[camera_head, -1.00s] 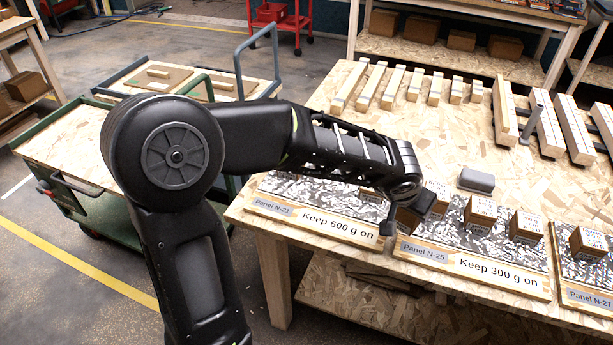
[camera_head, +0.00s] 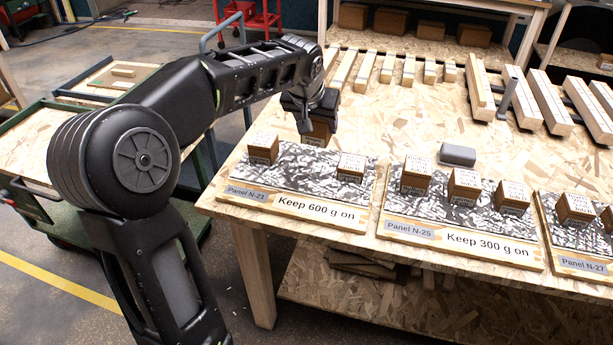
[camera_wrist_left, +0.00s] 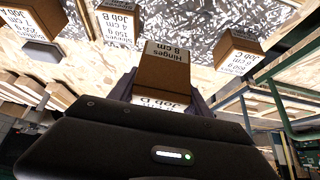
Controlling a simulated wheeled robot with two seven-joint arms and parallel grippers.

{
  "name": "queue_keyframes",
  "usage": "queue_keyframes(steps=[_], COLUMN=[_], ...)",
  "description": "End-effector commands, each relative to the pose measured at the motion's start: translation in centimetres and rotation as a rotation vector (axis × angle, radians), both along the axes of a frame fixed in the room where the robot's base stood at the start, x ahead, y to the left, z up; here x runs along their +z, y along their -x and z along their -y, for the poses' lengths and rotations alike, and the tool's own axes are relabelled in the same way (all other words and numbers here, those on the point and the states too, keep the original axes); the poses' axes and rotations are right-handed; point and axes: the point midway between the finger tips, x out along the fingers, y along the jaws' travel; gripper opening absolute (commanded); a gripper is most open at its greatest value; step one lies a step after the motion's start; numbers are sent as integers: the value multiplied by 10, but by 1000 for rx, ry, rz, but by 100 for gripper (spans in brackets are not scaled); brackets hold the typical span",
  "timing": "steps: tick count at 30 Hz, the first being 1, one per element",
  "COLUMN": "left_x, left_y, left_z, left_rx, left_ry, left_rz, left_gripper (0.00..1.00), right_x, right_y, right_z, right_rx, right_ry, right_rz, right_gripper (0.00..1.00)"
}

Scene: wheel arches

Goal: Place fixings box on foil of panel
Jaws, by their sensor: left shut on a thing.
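My left gripper (camera_head: 312,103) is shut on a small brown fixings box (camera_head: 318,132). In the left wrist view this box (camera_wrist_left: 166,68) has a white label reading "Hinges 8 cm". In the head view the box shows behind panel N-21 (camera_head: 290,208), marked "Keep 600 g on"; its exact height is hard to tell. Panel N-21's foil (camera_head: 307,168) carries a box (camera_head: 263,148) at the left and another (camera_head: 351,167) at the right. Panel N-25 (camera_head: 461,238), marked "Keep 300 g on", carries three boxes, the middle one (camera_head: 464,187) among them. My right gripper is out of view.
Panel N-27 (camera_head: 580,262) lies at the right with boxes on it. A grey block (camera_head: 457,155) sits behind panel N-25. Wooden strips (camera_head: 388,67) line the table's back. A green trolley (camera_head: 30,160) stands at the left.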

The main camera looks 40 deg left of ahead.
Motion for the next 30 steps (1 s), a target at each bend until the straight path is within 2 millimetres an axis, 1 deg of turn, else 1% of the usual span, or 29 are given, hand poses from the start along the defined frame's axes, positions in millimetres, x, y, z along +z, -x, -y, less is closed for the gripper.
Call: queue_keyframes(steps=[1,4,8,14,17,24,27,30], left_x=[1,8,11,9,1,-40,-51,-53], left_y=[1,3,4,4,4,4,4,3], left_z=[-14,-26,-28,-28,-28,-28,-28,-28], left_rx=[17,28,27,28,28,28,28,27], left_ry=[3,6,7,7,7,6,7,7], left_rz=[7,8,8,7,5,3,6,8], left_gripper=[0,0,0,0,0,0,0,0], right_x=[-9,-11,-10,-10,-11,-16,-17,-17], right_y=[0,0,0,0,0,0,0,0], right_z=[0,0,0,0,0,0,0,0], right_rx=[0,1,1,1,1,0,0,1], right_ry=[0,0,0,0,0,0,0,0], right_rz=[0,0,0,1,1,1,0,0], right_gripper=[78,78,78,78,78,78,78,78])
